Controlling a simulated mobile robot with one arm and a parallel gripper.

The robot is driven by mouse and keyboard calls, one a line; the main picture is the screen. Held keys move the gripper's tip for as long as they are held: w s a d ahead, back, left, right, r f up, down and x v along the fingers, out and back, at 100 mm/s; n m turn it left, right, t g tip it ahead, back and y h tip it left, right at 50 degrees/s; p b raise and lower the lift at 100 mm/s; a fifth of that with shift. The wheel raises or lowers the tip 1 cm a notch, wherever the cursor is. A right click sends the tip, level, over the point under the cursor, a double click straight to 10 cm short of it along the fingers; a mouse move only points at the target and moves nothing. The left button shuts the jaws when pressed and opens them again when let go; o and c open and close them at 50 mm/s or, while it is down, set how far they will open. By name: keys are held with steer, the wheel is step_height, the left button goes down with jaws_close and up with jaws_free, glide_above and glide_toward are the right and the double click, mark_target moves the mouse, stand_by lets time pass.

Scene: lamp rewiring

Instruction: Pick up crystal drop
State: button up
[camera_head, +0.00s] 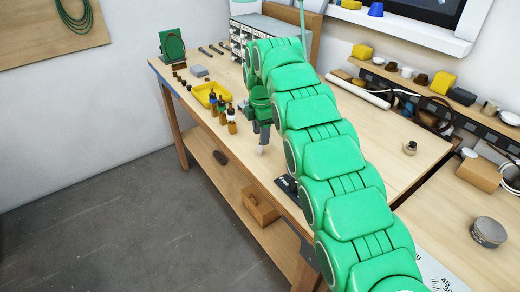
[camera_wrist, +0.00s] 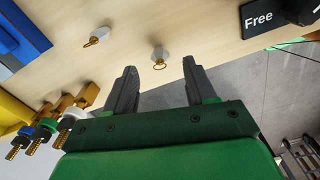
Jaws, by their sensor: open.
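A small pale crystal drop (camera_wrist: 159,52) with a brass ring lies on the wooden bench top in the wrist view. A second pale piece with a brass end (camera_wrist: 97,36) lies to its left. My gripper (camera_wrist: 159,66) is open, and the nearer drop shows in line with the gap between its fingertips. Nothing is held. In the head view my gripper (camera_head: 264,134) points down over the bench near its front edge. A pale spot (camera_head: 261,150) shows just below the fingers; I cannot tell whether it is the drop.
Several brass fittings with coloured collars (camera_wrist: 47,128) stand left of my gripper in the wrist view. A yellow tray (camera_head: 207,94) sits behind them in the head view. A black card reading "Free" (camera_wrist: 265,20) lies at right. The bench edge and floor are close.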

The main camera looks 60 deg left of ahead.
mark_target(260, 147)
steer(key=shift+s+f, duration=0.2)
steer(key=shift+f, duration=2.75)
jaws_close()
